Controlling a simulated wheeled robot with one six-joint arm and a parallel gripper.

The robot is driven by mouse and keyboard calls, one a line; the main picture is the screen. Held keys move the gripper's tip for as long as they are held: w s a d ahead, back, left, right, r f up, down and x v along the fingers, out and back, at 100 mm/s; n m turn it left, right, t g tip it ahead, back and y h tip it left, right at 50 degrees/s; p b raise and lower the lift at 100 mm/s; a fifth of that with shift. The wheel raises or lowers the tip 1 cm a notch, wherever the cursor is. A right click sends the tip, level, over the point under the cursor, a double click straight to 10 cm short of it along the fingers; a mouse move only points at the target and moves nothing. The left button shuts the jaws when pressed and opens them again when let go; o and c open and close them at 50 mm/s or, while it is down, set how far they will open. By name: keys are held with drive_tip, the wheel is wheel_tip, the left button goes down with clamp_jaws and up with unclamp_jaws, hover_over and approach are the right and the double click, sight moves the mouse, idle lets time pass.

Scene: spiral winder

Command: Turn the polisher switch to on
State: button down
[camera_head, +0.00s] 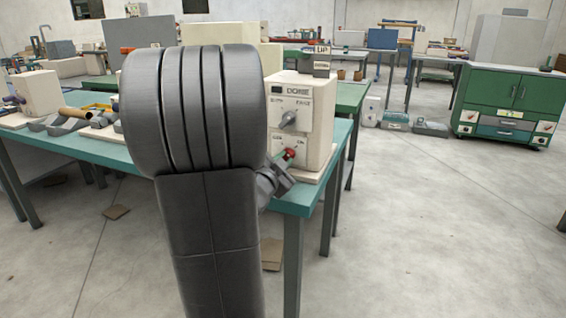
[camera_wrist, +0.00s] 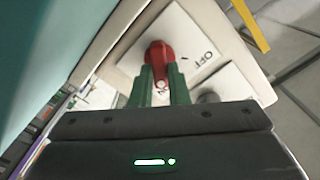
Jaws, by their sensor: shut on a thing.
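The polisher switch is a red knob (camera_wrist: 160,53) on a white plate (camera_wrist: 192,30) in the wrist view. My gripper (camera_wrist: 161,70) has its two green fingers shut on the lower part of the knob. An "OFF" label lies right of the knob; another label, which looks like "ON", shows partly between the fingers. In the head view the red switch (camera_head: 290,153) sits low on the front of a cream machine box (camera_head: 314,121), with my gripper (camera_head: 283,160) at it. I cannot tell the knob's exact setting.
A grey dial (camera_head: 288,118) sits above the switch on the same box. The box stands near the corner of a teal-topped bench (camera_head: 300,203). My arm hides much of the bench. Open floor (camera_head: 430,220) lies to the right, with a green cabinet (camera_head: 505,95) behind.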

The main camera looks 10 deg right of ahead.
drive_tip(key=c, duration=1.4)
unclamp_jaws()
drive_tip(key=p+v, duration=0.2)
drive_tip(key=v, duration=1.1)
drive_tip(key=shift+s+a, duration=0.25)
drive_tip(key=shift+s, duration=0.1)
drive_tip(key=b+x, duration=0.2)
drive_tip(key=x, duration=1.2)
drive_tip(key=shift+s, duration=0.1)
